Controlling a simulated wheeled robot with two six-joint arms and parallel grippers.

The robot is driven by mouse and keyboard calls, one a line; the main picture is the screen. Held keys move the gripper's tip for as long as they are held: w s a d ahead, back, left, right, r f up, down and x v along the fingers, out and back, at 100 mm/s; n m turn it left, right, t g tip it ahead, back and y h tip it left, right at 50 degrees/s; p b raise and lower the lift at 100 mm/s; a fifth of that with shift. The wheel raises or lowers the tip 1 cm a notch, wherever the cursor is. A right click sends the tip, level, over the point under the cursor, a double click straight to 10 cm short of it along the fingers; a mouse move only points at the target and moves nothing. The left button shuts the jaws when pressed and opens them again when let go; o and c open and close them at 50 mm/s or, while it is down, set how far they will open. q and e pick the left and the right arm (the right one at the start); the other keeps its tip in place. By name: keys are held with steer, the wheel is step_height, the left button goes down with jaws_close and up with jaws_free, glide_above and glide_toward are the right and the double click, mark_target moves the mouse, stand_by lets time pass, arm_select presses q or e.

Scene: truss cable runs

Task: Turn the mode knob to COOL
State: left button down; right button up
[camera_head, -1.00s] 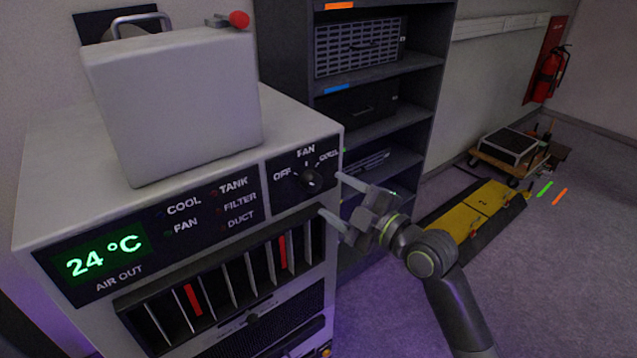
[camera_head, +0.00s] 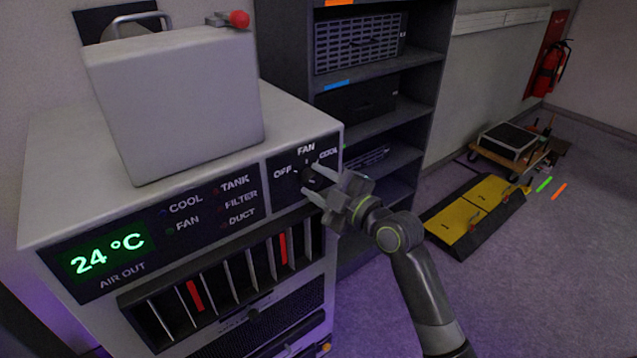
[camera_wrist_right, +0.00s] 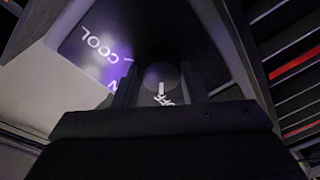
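The dark round mode knob (camera_head: 311,180) is on the upper right of the cooler's front panel, with OFF to its left, FAN above and COOL to its right. My right gripper (camera_head: 310,179) is at the knob, one finger on each side. In the right wrist view the knob (camera_wrist_right: 161,76) fills the space between the two fingers (camera_wrist_right: 160,86), which look shut on it. A white mark on the knob lies on the side near the OFF lettering. Its exact setting is hard to tell because the fingers cover part of the panel. My left gripper is not in view.
A grey box (camera_head: 180,100) with a handle stands on top of the cooler (camera_head: 60,170). The green display (camera_head: 105,252) reads 24 °C. Vent slats (camera_head: 225,270) lie below the knob. A dark shelf rack (camera_head: 430,75) stands behind; yellow ramps (camera_head: 475,215) lie on the floor at right.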

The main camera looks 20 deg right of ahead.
steer(key=shift+c, duration=1.2)
steer(key=shift+f+m, duration=0.1)
steer(key=shift+m, duration=0.2)
steer(key=m, duration=0.3)
steer(key=shift+m+t, duration=0.3)
steer(key=m, duration=0.2)
steer(key=shift+m, duration=0.4)
steer(key=m, duration=0.3)
steer(key=shift+t, duration=0.3)
steer(key=m+h+p, duration=0.1)
steer(key=m+p, duration=0.1)
steer(key=m, duration=0.3)
steer(key=shift+t, duration=0.3)
steer(key=m+p, duration=0.2)
steer(key=m, duration=0.1)
steer(key=m+p, duration=0.1)
steer(key=m, duration=0.2)
steer(key=shift+t+h+p, duration=0.3)
steer(key=shift+h+p, duration=0.05)
steer(key=shift+h, duration=0.05)
steer(key=shift+f+m, duration=0.1)
steer(key=shift+m, duration=0.3)
